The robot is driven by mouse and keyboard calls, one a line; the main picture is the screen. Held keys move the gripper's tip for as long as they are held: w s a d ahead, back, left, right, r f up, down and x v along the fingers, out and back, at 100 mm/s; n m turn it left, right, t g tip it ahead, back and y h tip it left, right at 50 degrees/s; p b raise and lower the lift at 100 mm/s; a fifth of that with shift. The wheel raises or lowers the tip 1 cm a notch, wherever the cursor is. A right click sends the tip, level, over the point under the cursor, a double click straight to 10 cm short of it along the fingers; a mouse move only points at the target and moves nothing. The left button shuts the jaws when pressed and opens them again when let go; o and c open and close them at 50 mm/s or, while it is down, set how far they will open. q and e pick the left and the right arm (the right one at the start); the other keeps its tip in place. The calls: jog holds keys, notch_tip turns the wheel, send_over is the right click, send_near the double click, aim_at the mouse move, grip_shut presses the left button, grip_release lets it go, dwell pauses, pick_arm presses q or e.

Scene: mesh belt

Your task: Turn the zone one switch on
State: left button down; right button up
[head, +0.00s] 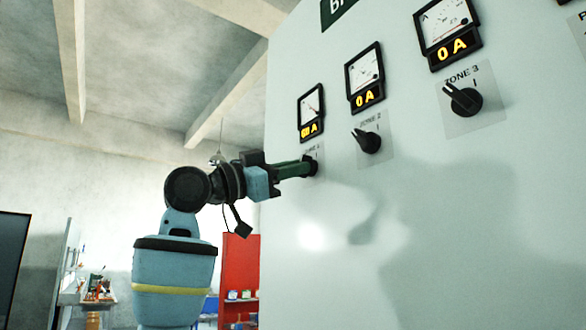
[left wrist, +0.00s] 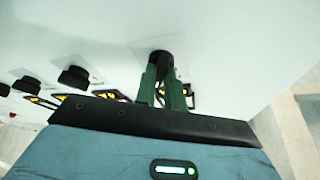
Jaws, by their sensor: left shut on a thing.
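The zone one switch (head: 314,167) is a black rotary knob on a pale panel, the farthest of the row in the head view. My left gripper (head: 306,168) is shut on this knob, its green fingers reaching level to the panel. In the left wrist view the black knob (left wrist: 161,57) sits between the tips of the two green fingers (left wrist: 162,75). The fingers hide much of the knob, so its pointer direction is not clear. The meter (head: 311,112) above it has a lit display that seems to read 60 A. My right gripper is not in view.
The zone 2 knob (head: 367,141) and zone 3 knob (head: 464,100) stick out nearer along the panel (head: 480,230). Their meters (head: 365,77) and (head: 447,31) read 0 A. A red cabinet (head: 240,265) stands behind, left of the panel.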

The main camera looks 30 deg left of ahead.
pick_arm(q)
jog(key=shift+m, duration=0.5)
jog(key=c, duration=1.5)
grip_release()
